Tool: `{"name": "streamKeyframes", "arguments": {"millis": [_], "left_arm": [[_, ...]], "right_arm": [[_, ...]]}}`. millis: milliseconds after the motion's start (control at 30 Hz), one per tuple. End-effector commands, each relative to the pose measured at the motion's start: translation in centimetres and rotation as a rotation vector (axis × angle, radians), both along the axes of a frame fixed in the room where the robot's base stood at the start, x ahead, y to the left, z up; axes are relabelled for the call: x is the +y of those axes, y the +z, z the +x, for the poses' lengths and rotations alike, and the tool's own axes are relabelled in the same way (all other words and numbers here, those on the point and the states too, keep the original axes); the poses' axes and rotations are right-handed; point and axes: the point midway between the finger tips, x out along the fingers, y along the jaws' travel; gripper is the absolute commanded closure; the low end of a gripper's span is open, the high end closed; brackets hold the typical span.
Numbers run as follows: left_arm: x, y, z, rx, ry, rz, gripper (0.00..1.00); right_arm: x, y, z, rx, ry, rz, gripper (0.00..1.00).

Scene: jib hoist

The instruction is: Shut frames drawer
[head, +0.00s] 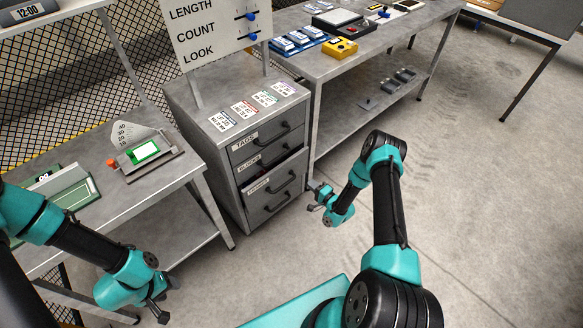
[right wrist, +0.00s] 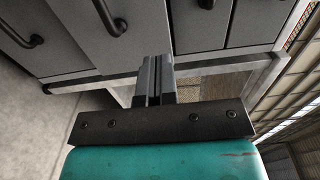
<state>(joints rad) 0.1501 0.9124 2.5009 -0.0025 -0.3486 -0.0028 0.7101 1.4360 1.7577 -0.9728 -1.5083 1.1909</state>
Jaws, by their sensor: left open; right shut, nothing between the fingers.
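The grey drawer cabinet (head: 212,165) stands between the two benches. Its frames drawer (head: 258,203) is low on the front, under the drawers labelled TAGS and BLOCKS. Its front appears to stand out slightly from the faces above; how far is hard to tell. Dark bar handles (head: 284,181) show on the fronts. My right gripper (head: 318,195) is shut and empty, just right of the drawer front. In the right wrist view its closed fingers (right wrist: 154,80) point at the grey cabinet (right wrist: 200,25); contact cannot be told. My left gripper (head: 163,298) is open and empty at lower left, away from the cabinet.
Coloured cards (head: 245,107) lie on the cabinet top beside a sign board (head: 212,28). The left bench (head: 130,205) holds a gauge and a green tray. The right bench (head: 345,62) holds devices, with a shelf below. The floor (head: 480,190) at right is clear.

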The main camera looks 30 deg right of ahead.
Motion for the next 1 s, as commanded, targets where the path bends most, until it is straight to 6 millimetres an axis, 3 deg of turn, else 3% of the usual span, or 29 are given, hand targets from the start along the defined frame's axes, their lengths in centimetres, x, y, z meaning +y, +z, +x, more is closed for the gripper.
{"name": "streamKeyframes", "arguments": {"millis": [367, 1000], "left_arm": [[0.0, 0.0, 0.0, 0.000, 0.000, 0.000, 0.53], [0.0, 0.0, 0.0, 0.000, 0.000, 0.000, 0.53]], "right_arm": [[0.3, 0.0, 1.0, 0.003, 0.000, -0.002, 1.00], [3.1, 0.0, 10.7, 0.000, 0.001, -0.002, 1.00]]}}
